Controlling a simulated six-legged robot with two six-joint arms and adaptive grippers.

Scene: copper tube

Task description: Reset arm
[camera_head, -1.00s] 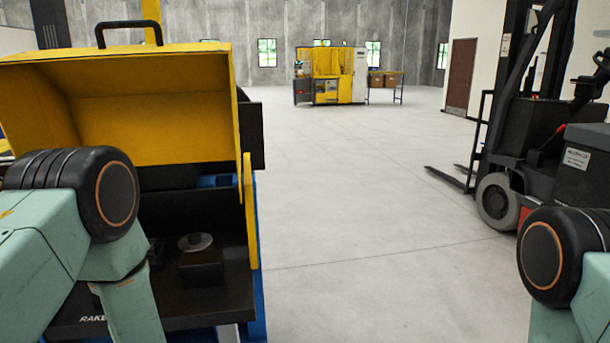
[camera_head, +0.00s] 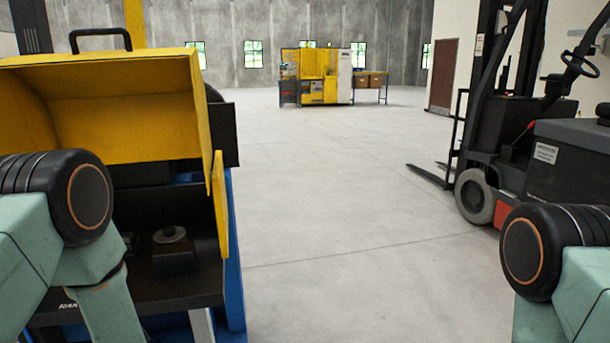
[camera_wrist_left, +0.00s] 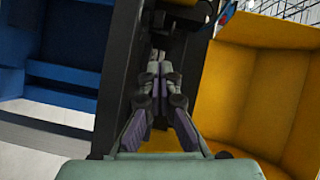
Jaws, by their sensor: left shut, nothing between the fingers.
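My left gripper (camera_wrist_left: 158,82) shows in the left wrist view with its fingers together and nothing between them. It points along a dark post of the machine, with a yellow panel (camera_wrist_left: 235,90) to its right and a blue bin-like part (camera_wrist_left: 60,55) to its left. In the head view both arms are bent at the lower left and lower right, and both grippers are outside the picture. The machine with the raised yellow hood (camera_head: 120,115) stands at the left, close to my left arm.
A dark forklift (camera_head: 500,150) stands at the right, its forks (camera_head: 432,175) pointing left. A yellow and white machine (camera_head: 322,75) stands far back beside a table with boxes (camera_head: 370,80). The grey floor (camera_head: 330,180) between is clear.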

